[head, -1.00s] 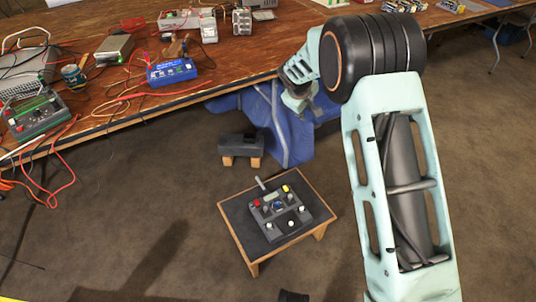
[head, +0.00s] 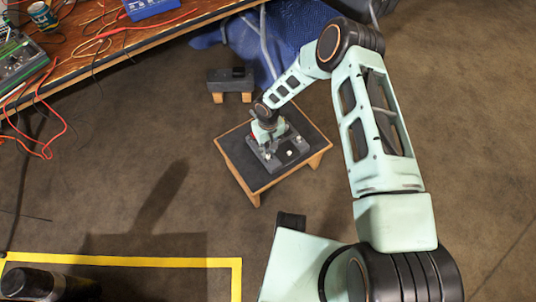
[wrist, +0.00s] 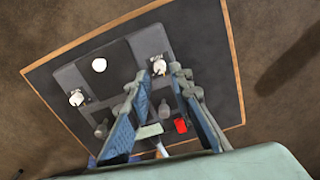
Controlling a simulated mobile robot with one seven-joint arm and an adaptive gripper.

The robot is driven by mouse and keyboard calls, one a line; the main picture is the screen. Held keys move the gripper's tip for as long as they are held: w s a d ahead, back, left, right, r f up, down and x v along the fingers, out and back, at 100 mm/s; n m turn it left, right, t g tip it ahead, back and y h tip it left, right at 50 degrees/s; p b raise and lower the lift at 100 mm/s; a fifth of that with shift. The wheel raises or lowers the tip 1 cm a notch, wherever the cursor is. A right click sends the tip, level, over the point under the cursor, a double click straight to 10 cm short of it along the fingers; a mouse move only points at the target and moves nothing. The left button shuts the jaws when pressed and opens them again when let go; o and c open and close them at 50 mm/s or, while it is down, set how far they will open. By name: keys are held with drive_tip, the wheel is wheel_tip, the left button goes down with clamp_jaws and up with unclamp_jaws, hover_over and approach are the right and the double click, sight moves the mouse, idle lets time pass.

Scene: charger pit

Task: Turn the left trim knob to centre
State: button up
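A dark control box (head: 287,150) sits on a small wood-edged stand. My gripper (wrist: 163,76) is low over the box's left part in the head view. In the wrist view its two blue-padded fingers are apart, with a white knob (wrist: 158,66) showing between or just beyond the tips; I take it as the left trim knob. I cannot tell whether the fingers touch it, nor read its angle. Two more white knobs, one in the middle (wrist: 99,65) and one farther left (wrist: 77,97), stand clear. A red button (wrist: 181,125) shows beside the right finger.
The stand's dark top (head: 239,156) has bare room around the box. A dark block on wooden feet (head: 230,80) stands behind it, near blue cloth (head: 240,32). A cluttered workbench (head: 95,62) is at upper left. Yellow floor tape (head: 150,262) runs below.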

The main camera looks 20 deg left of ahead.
sight(268, 156)
drive_tip(key=shift+f+b, duration=0.3)
drive_tip(key=shift+f, duration=1.5)
clamp_jaws()
drive_tip(key=n+b, duration=0.3)
drive_tip(key=n, duration=0.1)
drive_tip(key=shift+f, duration=0.15)
drive_tip(key=n+b, duration=0.2)
drive_tip(key=n, duration=0.4)
